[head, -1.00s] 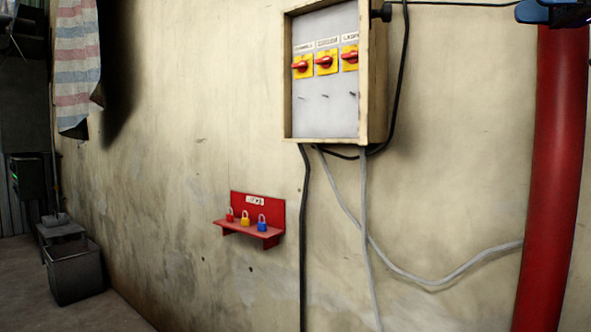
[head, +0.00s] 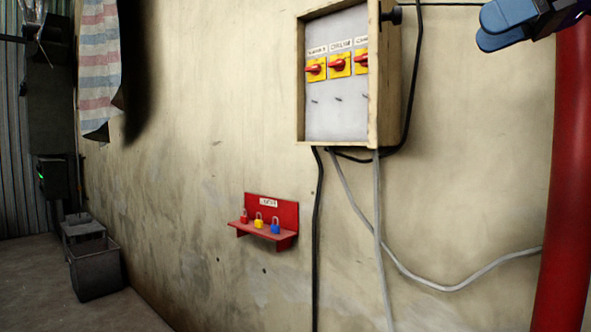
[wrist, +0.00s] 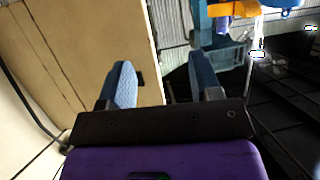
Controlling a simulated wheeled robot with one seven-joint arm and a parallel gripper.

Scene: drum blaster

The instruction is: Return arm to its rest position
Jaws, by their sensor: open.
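My gripper (wrist: 163,85) shows in the wrist view with its two blue fingers apart and nothing between them. The side of a pale wooden box (wrist: 85,45) lies beyond and beside the left finger; I cannot tell whether they touch. In the head view, blue parts of my gripper (head: 512,22) show at the top right corner, to the right of the switch box (head: 391,80) and in front of the wall. The box holds three red rotary switches on yellow plates (head: 340,64), with small pegs below them.
A red shelf (head: 272,213) on the wall holds red, yellow and blue padlocks. A thick red pipe (head: 568,200) stands at the right. Cables (head: 317,240) hang below the box. A grey bin (head: 96,270) stands on the floor at the left. Blue machinery (wrist: 225,25) shows in the wrist view.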

